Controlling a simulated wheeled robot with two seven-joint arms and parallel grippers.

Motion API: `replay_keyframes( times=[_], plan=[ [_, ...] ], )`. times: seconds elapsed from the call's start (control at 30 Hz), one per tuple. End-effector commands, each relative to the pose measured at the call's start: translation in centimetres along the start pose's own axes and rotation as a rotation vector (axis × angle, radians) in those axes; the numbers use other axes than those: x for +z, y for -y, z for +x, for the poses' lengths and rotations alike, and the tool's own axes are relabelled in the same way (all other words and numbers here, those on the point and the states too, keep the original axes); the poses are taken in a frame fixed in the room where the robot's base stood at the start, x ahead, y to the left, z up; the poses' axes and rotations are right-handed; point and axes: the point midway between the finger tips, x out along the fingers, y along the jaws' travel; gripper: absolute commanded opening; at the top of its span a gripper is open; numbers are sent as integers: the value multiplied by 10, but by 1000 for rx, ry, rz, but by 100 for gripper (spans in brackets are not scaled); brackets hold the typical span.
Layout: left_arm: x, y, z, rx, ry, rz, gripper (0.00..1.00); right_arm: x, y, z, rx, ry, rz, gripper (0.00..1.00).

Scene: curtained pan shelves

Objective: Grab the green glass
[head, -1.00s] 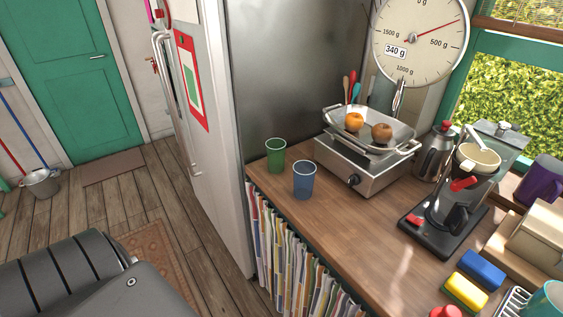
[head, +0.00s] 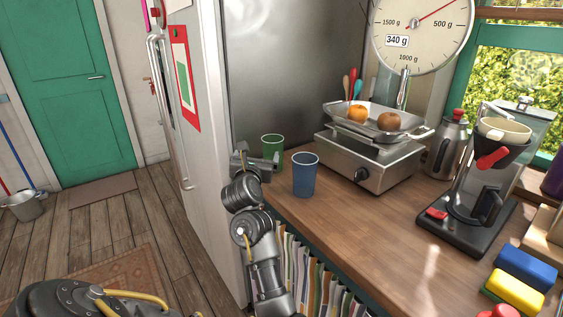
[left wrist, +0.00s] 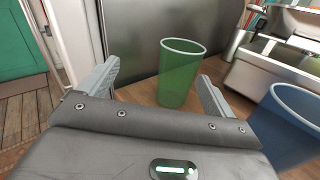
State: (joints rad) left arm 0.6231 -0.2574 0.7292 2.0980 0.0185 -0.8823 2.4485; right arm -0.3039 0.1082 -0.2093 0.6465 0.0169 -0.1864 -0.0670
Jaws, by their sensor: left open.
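The green glass (head: 272,147) stands upright on the wooden counter near its left end, partly hidden behind my left gripper (head: 259,160) in the head view. In the left wrist view the green glass (left wrist: 182,74) stands just ahead of my open left gripper (left wrist: 160,88), in front of the gap between its fingers and nearer the right finger. Nothing is held between the fingers. My right gripper is in neither view.
A blue glass (head: 305,174) stands close to the right of the green glass; it also shows in the left wrist view (left wrist: 288,124). A kitchen scale (head: 370,158) with fruit is behind, a coffee maker (head: 475,190) farther right. A fridge (head: 205,150) borders the left.

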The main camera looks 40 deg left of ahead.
Motion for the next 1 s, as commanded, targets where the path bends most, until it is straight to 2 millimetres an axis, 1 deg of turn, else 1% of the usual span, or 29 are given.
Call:
replay_keyframes(
  times=[0.03,0.1,0.2,0.3,0.37,0.5,0.63,0.73,0.9,1.0],
  plan=[
    [8,9,-2,-26,5,-43,90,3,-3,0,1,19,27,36],
    [14,17,-4,-51,5,-84,90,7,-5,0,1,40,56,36],
    [18,22,-6,-68,4,-107,90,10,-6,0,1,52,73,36],
    [19,23,-3,-70,4,-108,90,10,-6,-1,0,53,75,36],
    [20,23,3,-69,4,-107,90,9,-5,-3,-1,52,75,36],
    [20,24,26,-69,3,-105,90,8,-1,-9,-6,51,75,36],
    [20,26,43,-69,3,-105,90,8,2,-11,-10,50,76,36],
    [19,26,49,-68,4,-106,90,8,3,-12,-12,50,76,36],
    [19,26,53,-68,4,-105,90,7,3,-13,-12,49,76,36],
    [20,26,64,-68,3,-103,90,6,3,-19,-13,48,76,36]
  ],
)
